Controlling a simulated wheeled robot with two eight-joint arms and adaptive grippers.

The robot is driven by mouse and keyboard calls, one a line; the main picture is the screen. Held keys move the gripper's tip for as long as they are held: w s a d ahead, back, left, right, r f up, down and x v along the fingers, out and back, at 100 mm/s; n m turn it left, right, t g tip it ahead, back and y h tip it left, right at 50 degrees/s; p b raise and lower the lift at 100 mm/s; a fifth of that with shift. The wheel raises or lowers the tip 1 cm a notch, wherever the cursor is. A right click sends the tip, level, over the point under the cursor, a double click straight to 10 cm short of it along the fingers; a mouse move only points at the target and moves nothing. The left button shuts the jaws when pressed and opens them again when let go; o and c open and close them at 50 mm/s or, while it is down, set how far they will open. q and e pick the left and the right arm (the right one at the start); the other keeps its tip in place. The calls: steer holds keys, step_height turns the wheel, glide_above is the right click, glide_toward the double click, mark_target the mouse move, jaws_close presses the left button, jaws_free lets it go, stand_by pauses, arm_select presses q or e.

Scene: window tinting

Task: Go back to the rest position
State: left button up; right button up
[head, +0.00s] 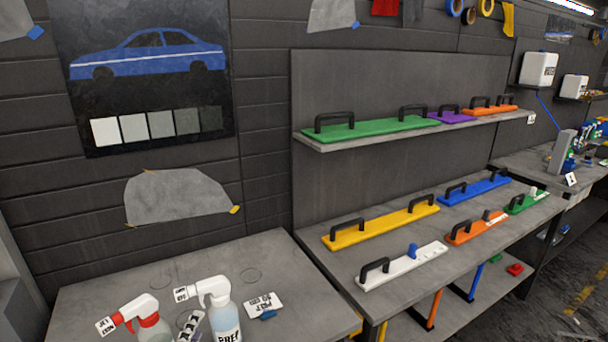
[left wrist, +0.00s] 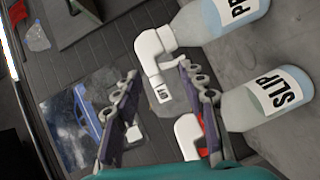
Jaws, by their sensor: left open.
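My left gripper (left wrist: 158,72) is open in the left wrist view, with its two dark fingers spread apart and nothing seen held between them. A clear spray bottle labelled SLIP (left wrist: 262,105) and a blue-tinted bottle labelled PREP (left wrist: 222,25) are beside the right-hand finger in that view. In the head view, a fingertip of my left gripper (head: 190,326) shows at the bottom edge, between the red-and-white spray bottle (head: 150,328) and the PREP bottle (head: 222,312). Whether it touches either bottle I cannot tell. My right gripper is in neither view.
A grey bench (head: 100,292) holds the bottles and a small white card (head: 263,304). To the right, a bench (head: 330,262) and shelf (head: 305,142) carry coloured handled tools. A car picture (head: 150,120) hangs on the wall. The bench's back is mostly clear.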

arm_select(q)
steer(key=s+d+f+m+g+h, duration=0.3)
steer(key=d+f+m+g, duration=0.25)
steer(key=d+m, duration=0.45)
steer(key=s+a+f+m+g+y, duration=0.1)
steer(key=s+m+g+y, duration=0.2)
steer(key=s, duration=0.4)
steer(key=shift+f+m+g, duration=0.4)
steer(key=shift+m+g, duration=0.05)
steer(key=shift+m, duration=0.65)
steer(key=shift+s+a, duration=0.1)
